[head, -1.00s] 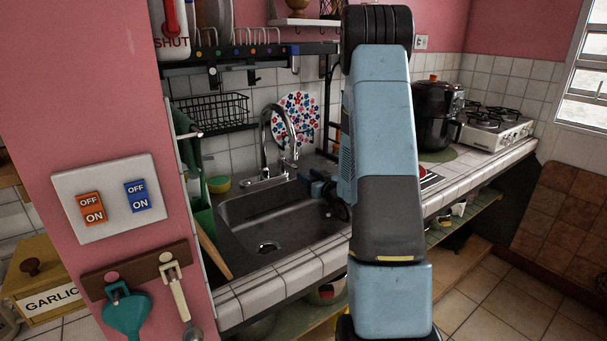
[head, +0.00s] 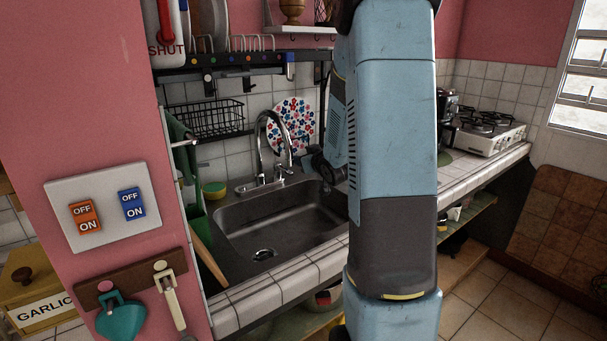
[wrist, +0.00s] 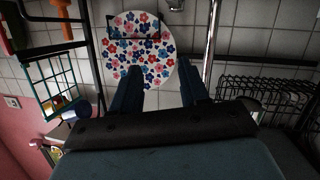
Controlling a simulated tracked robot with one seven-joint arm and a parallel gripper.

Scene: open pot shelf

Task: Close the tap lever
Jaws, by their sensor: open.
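The chrome tap (head: 263,140) stands behind the sink with its curved spout raised; the lever is too small to make out clearly near its base. My gripper (head: 312,160) is just right of the tap in the head view, partly hidden by my arm. In the wrist view my gripper (wrist: 161,80) is open, with two dark fingers apart and nothing between them. A shiny upright tube, seemingly the tap (wrist: 210,45), shows just right of the right finger. I cannot tell whether they touch.
The sink basin (head: 265,228) is empty below the tap. A flowered round plate (head: 292,118) hangs on the tiles behind; a wire basket (head: 205,120) is at left. A stove (head: 490,135) stands on the counter at right.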

